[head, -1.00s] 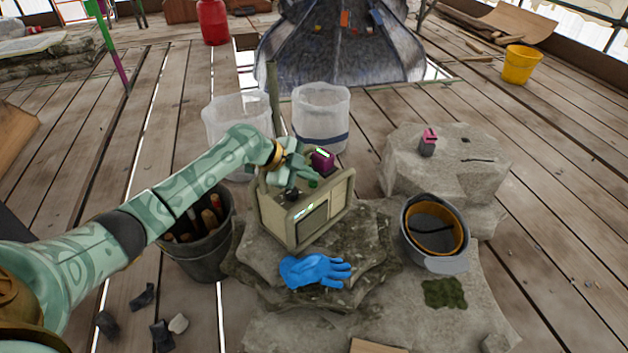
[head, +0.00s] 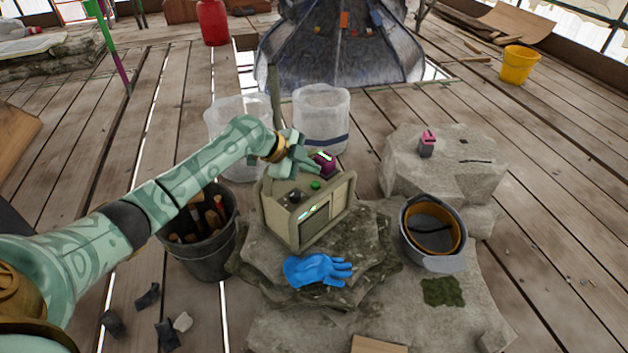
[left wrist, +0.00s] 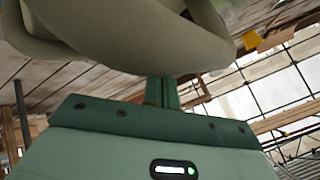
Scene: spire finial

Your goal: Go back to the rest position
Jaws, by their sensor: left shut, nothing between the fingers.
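My left gripper (head: 303,167), on a pale green patterned arm, is over the back part of a beige box-shaped device (head: 272,212). Its fingers are shut and empty. A dark knob and a green button (head: 315,185) show on the device's top, and a lit strip shows on its front. A purple block (head: 323,163) with a green light is close beside the gripper; I cannot tell whether they touch. In the left wrist view the shut fingers (left wrist: 163,92) stand beyond my gripper body. My right gripper is not in view.
The device stands on stacked stone slabs with a blue glove (head: 317,270). A bucket of tools (head: 208,258) is under my left arm. Clear bins (head: 322,115) stand behind. A grey helmet (head: 432,230) and a pink-topped block (head: 427,143) are to the right.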

